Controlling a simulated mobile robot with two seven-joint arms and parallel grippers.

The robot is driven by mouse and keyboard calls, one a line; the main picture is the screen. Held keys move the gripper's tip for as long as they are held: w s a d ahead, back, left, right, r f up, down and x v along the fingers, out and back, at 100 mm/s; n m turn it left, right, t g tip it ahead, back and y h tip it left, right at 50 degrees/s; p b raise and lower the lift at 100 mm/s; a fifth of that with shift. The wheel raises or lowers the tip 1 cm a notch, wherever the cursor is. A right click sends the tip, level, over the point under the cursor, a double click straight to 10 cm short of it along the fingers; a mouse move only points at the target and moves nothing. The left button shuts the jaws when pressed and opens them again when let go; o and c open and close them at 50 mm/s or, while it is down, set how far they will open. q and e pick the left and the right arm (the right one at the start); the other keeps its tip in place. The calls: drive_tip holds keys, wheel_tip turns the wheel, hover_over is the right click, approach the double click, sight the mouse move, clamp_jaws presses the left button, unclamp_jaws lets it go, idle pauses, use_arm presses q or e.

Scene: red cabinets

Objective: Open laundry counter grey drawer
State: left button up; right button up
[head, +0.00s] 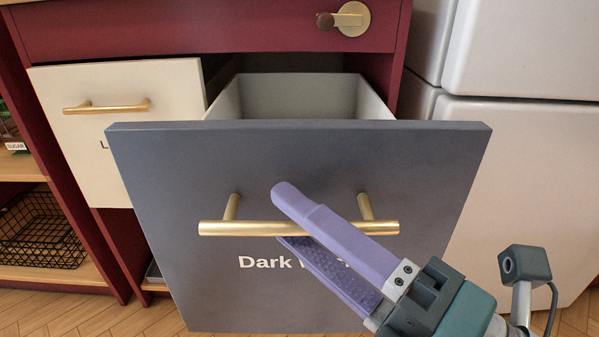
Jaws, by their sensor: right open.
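The grey drawer (180,190) stands pulled out of the red counter, and its open inside (298,95) shows pale and empty where visible. Its front carries a horizontal gold bar handle (222,229) and white lettering that begins "Dark". My right gripper (283,214) comes in from the lower right with its two purple fingers at the handle. One finger crosses over the bar and the other shows just below it. The jaws are open; I cannot tell whether either finger touches the bar. The fingers hide part of the lettering. My left gripper is not in view.
A cream drawer front (125,125) with a gold handle is at the left, slightly out. A red panel (200,32) with a gold-plated knob (343,19) is above. A white appliance (535,180) stands close at the right. A black wire basket (42,232) sits on a left shelf.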

drive_tip(key=p+v, duration=0.1)
drive_tip(key=v, duration=0.8)
drive_tip(key=shift+s+d, duration=0.2)
drive_tip(key=shift+s, duration=0.05)
